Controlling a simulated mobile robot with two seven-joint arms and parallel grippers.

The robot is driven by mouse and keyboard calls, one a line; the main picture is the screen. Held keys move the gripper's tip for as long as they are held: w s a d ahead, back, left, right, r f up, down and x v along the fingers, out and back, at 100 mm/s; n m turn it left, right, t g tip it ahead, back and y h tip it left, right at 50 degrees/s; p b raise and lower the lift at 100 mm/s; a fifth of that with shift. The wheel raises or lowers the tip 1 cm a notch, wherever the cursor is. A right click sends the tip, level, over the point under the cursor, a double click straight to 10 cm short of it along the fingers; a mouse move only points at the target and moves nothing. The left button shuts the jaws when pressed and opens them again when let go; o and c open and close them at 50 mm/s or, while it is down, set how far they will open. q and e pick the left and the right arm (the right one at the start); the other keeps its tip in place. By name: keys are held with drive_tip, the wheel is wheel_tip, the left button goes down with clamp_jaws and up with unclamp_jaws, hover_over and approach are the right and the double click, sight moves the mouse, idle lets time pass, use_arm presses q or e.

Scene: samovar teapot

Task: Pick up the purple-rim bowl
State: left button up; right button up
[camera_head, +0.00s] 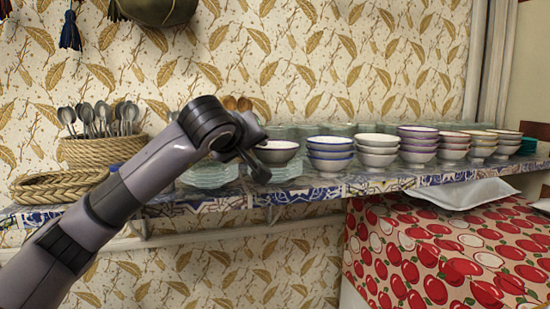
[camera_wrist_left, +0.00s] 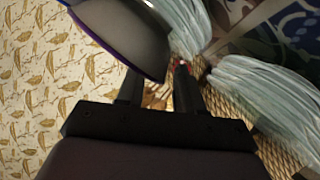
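The purple-rim bowl (camera_head: 277,152) sits right beside the end of my left arm in the head view, close above the glass plates. In the left wrist view the bowl (camera_wrist_left: 125,35) fills the upper left, tilted in the picture, with its purple edge facing my gripper. My left gripper (camera_head: 258,165) is at its left side in the head view. In the wrist view its two fingers (camera_wrist_left: 163,85) stand apart, and the bowl's wall covers the tip of one. Whether the fingers touch the bowl is unclear. My right gripper is not in view.
Glass plates (camera_head: 208,177) and several bowl stacks (camera_head: 330,155) line the tiled shelf (camera_head: 320,188). A spoon basket (camera_head: 103,150) and a low woven basket (camera_head: 58,187) are at left. A white tray (camera_head: 462,193) lies on the red apple cloth (camera_head: 420,250) at lower right.

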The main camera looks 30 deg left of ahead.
use_arm(q)
clamp_jaws()
drive_tip(key=shift+r, duration=0.1)
